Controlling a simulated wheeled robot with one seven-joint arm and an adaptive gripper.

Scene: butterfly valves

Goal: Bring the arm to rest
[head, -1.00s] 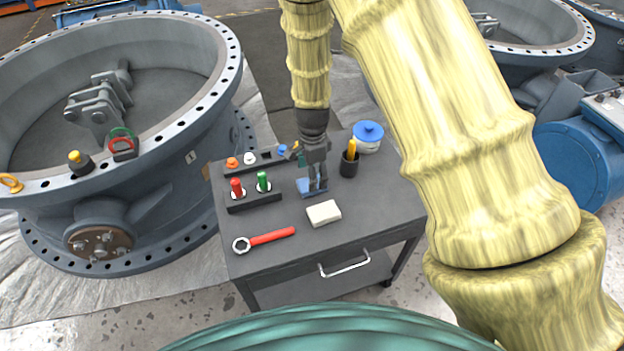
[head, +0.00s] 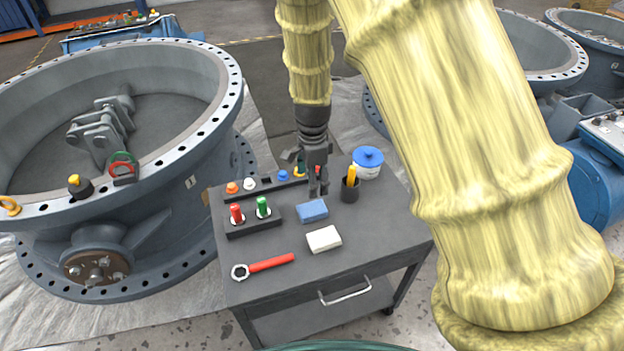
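My gripper (head: 318,190) points down over the grey work cart (head: 363,242), just behind the blue block (head: 312,211). Its fingertips look apart from the block, and nothing shows held. The fingers are small and dark here, so I cannot tell how wide they stand. My yellowish arm hangs down from the top and fills much of the right side.
A white block (head: 324,239), a red-handled wrench (head: 264,266), a holder with red and green pieces (head: 253,224), a black cup (head: 350,190) and a blue-lidded jar (head: 367,163) stand on the cart. A large valve (head: 190,183) is close on the left.

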